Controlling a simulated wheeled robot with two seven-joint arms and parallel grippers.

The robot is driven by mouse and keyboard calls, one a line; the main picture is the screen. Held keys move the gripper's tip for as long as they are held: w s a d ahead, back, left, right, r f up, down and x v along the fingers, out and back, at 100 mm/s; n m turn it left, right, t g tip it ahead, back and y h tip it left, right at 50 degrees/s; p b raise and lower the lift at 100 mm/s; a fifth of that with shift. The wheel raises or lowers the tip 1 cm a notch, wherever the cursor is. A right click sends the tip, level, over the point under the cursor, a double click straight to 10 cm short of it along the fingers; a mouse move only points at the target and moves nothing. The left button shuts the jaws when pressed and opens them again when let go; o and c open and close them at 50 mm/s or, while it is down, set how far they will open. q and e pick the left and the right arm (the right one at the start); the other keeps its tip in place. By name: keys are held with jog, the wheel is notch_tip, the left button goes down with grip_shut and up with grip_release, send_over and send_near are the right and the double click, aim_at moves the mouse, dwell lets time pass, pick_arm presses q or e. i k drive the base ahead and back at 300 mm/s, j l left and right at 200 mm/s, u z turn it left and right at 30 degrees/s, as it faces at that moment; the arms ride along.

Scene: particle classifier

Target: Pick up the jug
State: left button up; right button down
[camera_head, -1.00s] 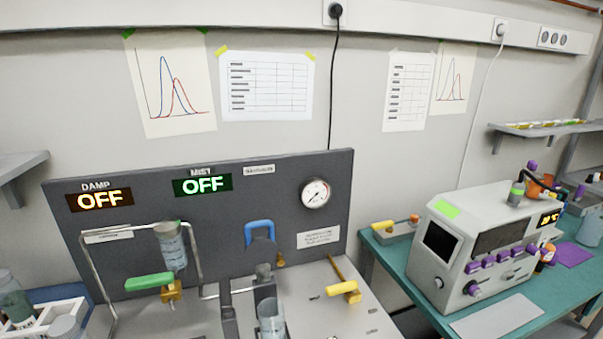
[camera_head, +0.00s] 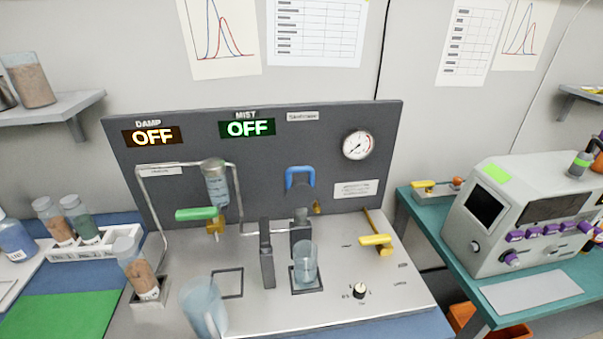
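A translucent pale-blue vessel (camera_head: 203,308), which looks like the jug, stands at the front edge of the steel bench, at the bottom of the head view. Its lower part is cut off or hard to make out, and it looks slightly tilted in the picture. A clear beaker (camera_head: 305,264) stands in a square holder to its right, under the machine's nozzle. Neither of my grippers is in view, and nothing is touching the vessel.
The dark panel (camera_head: 330,135) carries OFF displays and a gauge (camera_head: 358,145). A jar of brown grains (camera_head: 138,272) stands left of the vessel. A white rack (camera_head: 88,247) holds jars. A grey instrument (camera_head: 520,215) stands right.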

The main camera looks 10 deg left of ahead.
aim_at(201, 300)
jog(key=j+u, duration=0.1)
jog(key=u, duration=0.25)
jog(key=i+u, duration=0.1)
jog(key=u, duration=0.3)
jog(key=i+u, duration=0.1)
jog(key=u, duration=0.25)
jog(key=z, duration=1)
jog(key=u, duration=1.05)
jog(key=k, duration=0.05)
